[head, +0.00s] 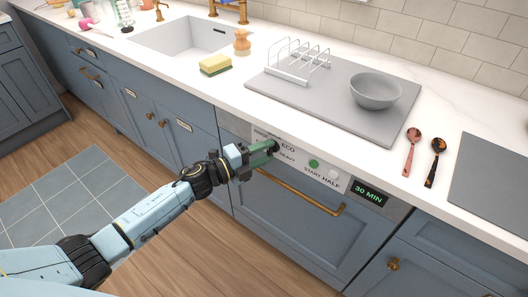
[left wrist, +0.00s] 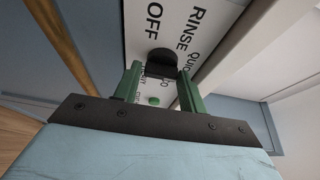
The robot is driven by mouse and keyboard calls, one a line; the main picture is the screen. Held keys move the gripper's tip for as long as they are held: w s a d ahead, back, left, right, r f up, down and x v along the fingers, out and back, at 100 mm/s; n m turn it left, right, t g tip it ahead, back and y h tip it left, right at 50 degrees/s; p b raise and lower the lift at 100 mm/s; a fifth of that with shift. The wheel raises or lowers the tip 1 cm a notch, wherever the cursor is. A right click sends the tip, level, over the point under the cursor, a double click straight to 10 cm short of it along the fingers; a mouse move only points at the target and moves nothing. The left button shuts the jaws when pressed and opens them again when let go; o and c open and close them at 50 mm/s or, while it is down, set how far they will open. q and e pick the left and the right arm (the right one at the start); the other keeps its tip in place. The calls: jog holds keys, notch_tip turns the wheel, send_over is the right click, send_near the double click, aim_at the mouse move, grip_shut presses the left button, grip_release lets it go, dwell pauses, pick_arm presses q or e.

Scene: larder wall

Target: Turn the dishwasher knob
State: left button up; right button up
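The dishwasher's front panel (head: 318,170) is white with printed words, below the counter edge. Its black knob (head: 275,146) is at the panel's left part; it also shows in the left wrist view (left wrist: 161,58), near the words OFF and RINSE. My left gripper (head: 266,150) reaches the knob from the left. The knob's far side is hidden. My right gripper is not in view.
The dishwasher has a brass handle bar (head: 300,194) below the panel and a display (head: 369,195) reading 30 MIN. The counter above holds a grey drainboard (head: 330,115) with a rack and bowl (head: 376,88), two spoons, and a sponge (head: 215,65). Floor in front is clear.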

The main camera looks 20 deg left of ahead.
pick_arm(q)
jog(key=o, duration=0.3)
jog(key=shift+s+a, duration=0.25)
jog(key=shift+p+v, duration=0.6)
jog(key=shift+v, duration=5.75)
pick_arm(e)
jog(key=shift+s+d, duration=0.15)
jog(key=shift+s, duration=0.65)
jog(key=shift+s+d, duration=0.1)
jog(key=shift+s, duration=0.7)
